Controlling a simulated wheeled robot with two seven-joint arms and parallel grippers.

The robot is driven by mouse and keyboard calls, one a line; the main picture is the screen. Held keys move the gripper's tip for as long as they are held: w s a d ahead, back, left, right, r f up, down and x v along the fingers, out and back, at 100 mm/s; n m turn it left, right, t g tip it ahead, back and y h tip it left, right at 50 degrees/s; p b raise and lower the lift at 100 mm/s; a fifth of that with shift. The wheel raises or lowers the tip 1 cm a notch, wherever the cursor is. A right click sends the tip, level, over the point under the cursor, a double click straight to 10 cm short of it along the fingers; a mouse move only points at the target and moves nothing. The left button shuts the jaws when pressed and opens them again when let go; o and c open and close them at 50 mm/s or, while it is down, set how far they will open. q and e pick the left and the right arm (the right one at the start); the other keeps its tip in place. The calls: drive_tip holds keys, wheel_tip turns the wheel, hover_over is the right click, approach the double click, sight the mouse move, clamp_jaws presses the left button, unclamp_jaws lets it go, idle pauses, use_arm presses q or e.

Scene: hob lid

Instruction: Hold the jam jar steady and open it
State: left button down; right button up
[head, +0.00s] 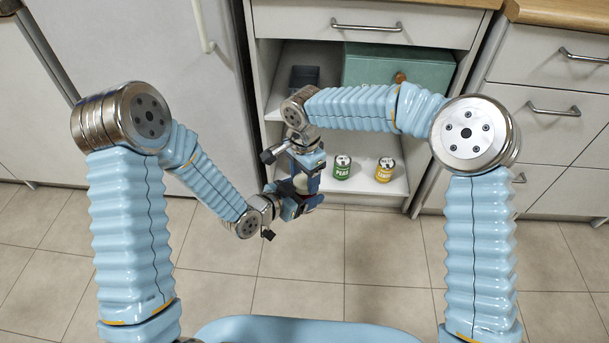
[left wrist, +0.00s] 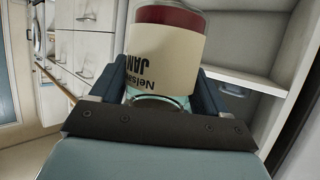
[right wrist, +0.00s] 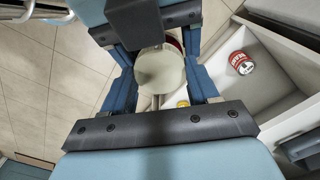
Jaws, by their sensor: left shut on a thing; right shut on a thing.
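The jam jar (left wrist: 165,45) has a cream label with upside-down "JAM" lettering and a dark red band in the left wrist view. My left gripper (head: 292,204) is shut on the jar, with a finger on either side of it. My right gripper (head: 308,163) is above the left one and shut on the jar's lid (right wrist: 160,70), a pale round disc between its fingers in the right wrist view. A bit of dark red shows past the disc's edge. In the head view the grippers hide most of the jar. I cannot tell whether the lid has turned.
An open cabinet stands behind the grippers. Its low shelf (head: 355,205) holds a green peas can (head: 342,167) and a yellow can (head: 385,169). A red can (right wrist: 241,62) shows in the right wrist view. A teal box (head: 425,70) is higher up. The tiled floor in front is clear.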

drive_tip(key=n, duration=0.6)
drive_tip(key=shift+n, duration=0.4)
drive_tip(key=o, duration=1.1)
drive_tip(key=shift+o, duration=0.2)
